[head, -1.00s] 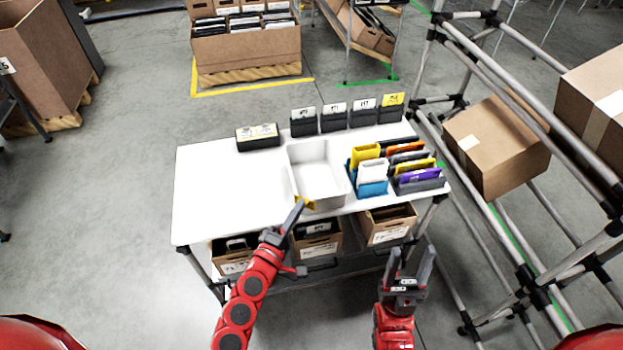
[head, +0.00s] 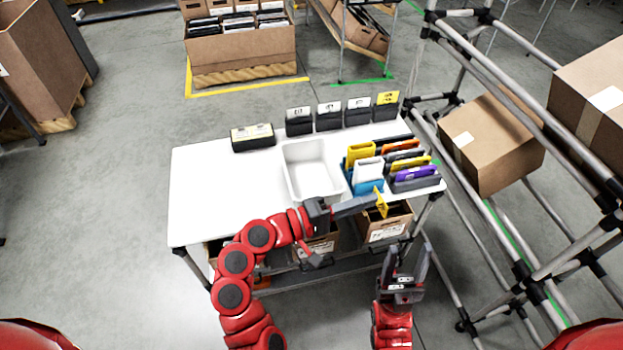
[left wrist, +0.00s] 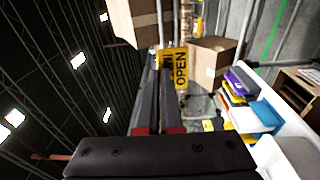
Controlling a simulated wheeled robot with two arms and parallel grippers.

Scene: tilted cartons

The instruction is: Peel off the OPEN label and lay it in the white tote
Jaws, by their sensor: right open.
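The yellow OPEN label (head: 381,203) is at the fingertips of my left gripper (head: 372,200). In the left wrist view the label (left wrist: 181,69) shows its black word OPEN sideways, at the ends of the nearly parallel fingers. The gripper is shut on it, in front of the table's right front edge, to the right of the tote. The white tote (head: 314,178) stands open and empty on the table, its front partly hidden by my left arm. My right gripper (head: 408,250) is open and empty, lower, in front of the table.
A blue holder and a grey holder (head: 415,184) with colored folders stand right of the tote on the white table (head: 220,195). Several dark holders with tags line the back, beside a black box (head: 253,137). A pipe rack with a tilted carton (head: 490,143) stands at right.

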